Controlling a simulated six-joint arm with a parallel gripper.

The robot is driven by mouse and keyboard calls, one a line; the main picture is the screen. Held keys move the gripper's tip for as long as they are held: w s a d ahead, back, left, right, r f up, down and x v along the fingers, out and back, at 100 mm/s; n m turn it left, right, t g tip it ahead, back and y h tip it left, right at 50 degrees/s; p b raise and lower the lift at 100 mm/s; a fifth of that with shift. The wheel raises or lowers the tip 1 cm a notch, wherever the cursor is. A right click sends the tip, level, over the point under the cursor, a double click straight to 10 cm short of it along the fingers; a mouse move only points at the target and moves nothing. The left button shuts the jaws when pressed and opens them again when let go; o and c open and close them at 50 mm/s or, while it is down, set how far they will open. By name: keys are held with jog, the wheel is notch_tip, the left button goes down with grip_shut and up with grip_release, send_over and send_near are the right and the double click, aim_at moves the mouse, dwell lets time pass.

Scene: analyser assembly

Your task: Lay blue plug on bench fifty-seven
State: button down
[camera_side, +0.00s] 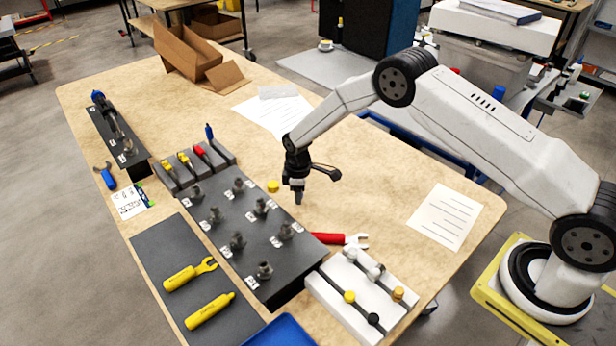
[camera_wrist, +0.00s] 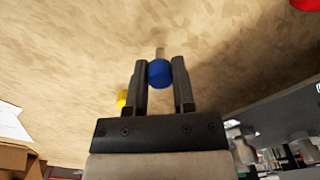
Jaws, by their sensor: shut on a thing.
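My gripper (camera_wrist: 160,78) is shut on the blue plug (camera_wrist: 160,73), which shows as a round blue body with a pale tip between the two fingers in the wrist view. Bare tabletop fills the view beyond the plug. In the side view my gripper (camera_side: 298,194) hangs over the wooden bench (camera_side: 370,180), pointing down, to the right of the black block with metal fittings. The plug cannot be made out in the side view. Whether it touches the bench I cannot tell. I see no number fifty-seven on the bench.
A yellow cap (camera_side: 273,186) lies just left of my gripper. The black fitting block (camera_side: 265,205), red wrench (camera_side: 328,238) and white block with knobs (camera_side: 345,310) are near. A printed sheet (camera_side: 444,217) lies to the right. Bench between gripper and sheet is clear.

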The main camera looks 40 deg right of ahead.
jog(key=shift+f, duration=0.2)
jog(key=shift+c, duration=2.3)
grip_release()
notch_tip(320, 180, up, 12)
jog(key=shift+r, duration=0.1)
